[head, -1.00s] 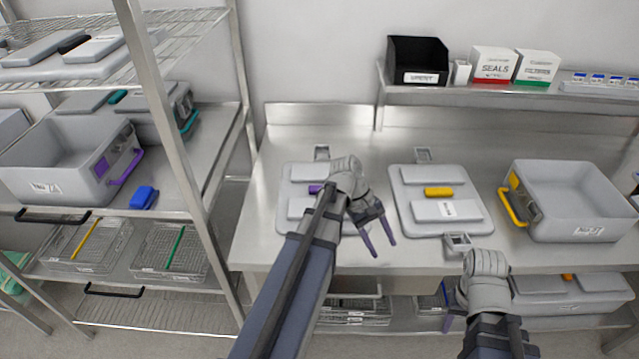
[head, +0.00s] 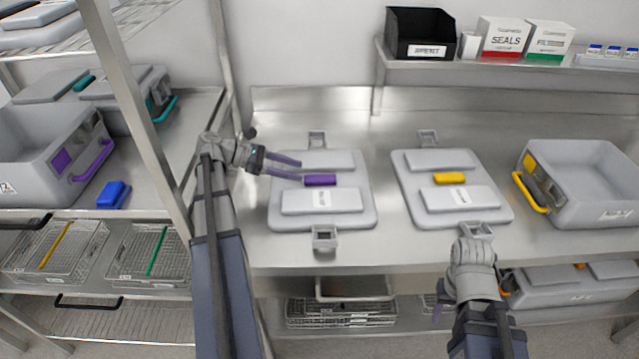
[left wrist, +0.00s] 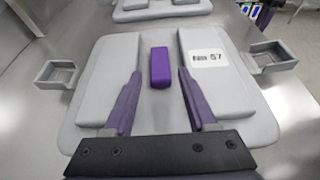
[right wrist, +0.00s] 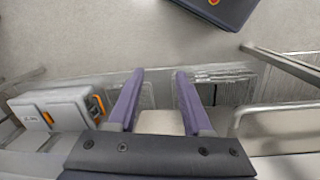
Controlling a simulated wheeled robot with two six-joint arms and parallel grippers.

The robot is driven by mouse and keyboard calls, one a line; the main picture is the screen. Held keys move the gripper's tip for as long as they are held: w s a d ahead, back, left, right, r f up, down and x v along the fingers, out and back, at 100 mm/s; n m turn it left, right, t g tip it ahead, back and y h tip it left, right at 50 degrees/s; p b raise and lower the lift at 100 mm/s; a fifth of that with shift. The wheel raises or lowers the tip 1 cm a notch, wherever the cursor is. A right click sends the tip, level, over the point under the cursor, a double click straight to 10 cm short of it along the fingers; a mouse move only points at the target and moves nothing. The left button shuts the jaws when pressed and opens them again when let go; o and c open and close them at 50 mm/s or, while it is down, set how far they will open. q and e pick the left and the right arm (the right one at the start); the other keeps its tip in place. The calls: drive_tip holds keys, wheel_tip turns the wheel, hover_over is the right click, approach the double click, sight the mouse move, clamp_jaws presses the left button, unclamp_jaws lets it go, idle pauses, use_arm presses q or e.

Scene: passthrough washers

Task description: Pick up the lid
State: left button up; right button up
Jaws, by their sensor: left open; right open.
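A grey lid with a purple block handle (head: 320,180) lies flat on the steel table. Its pale body (head: 355,215) has raised panels and a latch at the far and near ends. A second grey lid (head: 497,212) with a yellow handle (head: 449,179) lies to its right. My left gripper (head: 292,168) is open at the left side of the purple-handled lid. In the left wrist view the purple handle (left wrist: 160,68) sits ahead, between the lines of the open fingers (left wrist: 160,103). My right gripper (right wrist: 157,88) is open and empty, low in front of the table's edge.
A grey bin with a yellow handle (head: 531,195) stands at the table's right. A wire-shelf rack with a purple-handled bin (head: 52,165) and a blue block (head: 114,195) stands left. A shelf above holds a black box (head: 420,33) and cartons (head: 502,37).

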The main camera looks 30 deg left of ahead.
sight(318, 178)
use_arm(q)
drive_tip(key=shift+x, duration=0.95)
drive_tip(key=shift+w+d+f+b, duration=0.15)
drive_tip(key=shift+d+f+b, duration=0.1)
drive_tip(key=shift+f+b, duration=0.25)
drive_tip(key=b+x, duration=0.2)
drive_tip(key=x, duration=0.1)
drive_tip(key=shift+w+d+f, duration=0.15)
drive_tip(key=shift+d+f, duration=0.05)
drive_tip(key=shift+w+d, duration=0.2)
drive_tip(key=shift+d, duration=0.05)
clamp_jaws()
